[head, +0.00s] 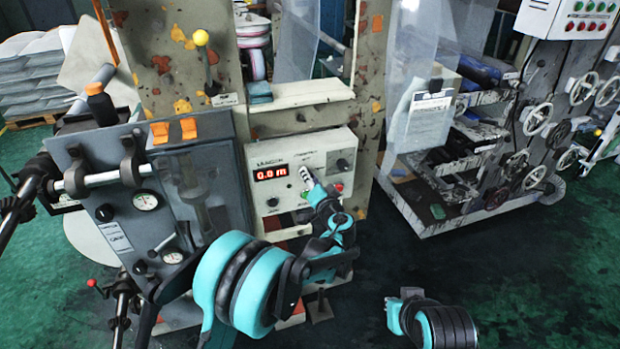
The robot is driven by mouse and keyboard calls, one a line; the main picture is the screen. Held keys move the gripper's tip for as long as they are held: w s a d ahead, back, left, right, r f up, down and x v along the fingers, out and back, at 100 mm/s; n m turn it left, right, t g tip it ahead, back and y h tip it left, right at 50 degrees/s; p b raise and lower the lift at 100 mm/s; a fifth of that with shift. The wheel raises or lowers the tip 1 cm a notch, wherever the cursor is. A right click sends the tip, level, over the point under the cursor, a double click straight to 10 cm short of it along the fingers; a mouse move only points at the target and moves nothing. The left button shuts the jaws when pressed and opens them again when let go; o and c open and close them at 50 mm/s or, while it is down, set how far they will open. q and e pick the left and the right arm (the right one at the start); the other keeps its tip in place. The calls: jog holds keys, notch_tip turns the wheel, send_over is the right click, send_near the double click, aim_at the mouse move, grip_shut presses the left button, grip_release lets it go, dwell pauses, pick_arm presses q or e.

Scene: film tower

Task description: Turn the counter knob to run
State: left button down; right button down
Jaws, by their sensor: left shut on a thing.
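The counter panel (258,188) is a pale box on the machine front. Its red display (271,173) reads 0.0 m. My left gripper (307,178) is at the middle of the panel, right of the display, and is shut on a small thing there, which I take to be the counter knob. The fingers hide that knob, so its setting cannot be read. A dark knob (343,164) at the panel's upper right and another (272,202) at its lower left are clear of the gripper.
A grey unit with gauges (146,201) and orange clips stands close left of my left arm. A yellow-knobbed lever (201,38) stands above it. A rack with handwheels (537,119) is at right. Dark floor (400,260) between is clear.

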pick_arm(q)
jog(key=shift+s+f, duration=0.1)
jog(key=shift+f, duration=0.05)
dwell(0.4)
jog(key=c, duration=1.2)
grip_release()
jog(key=v, duration=1.2)
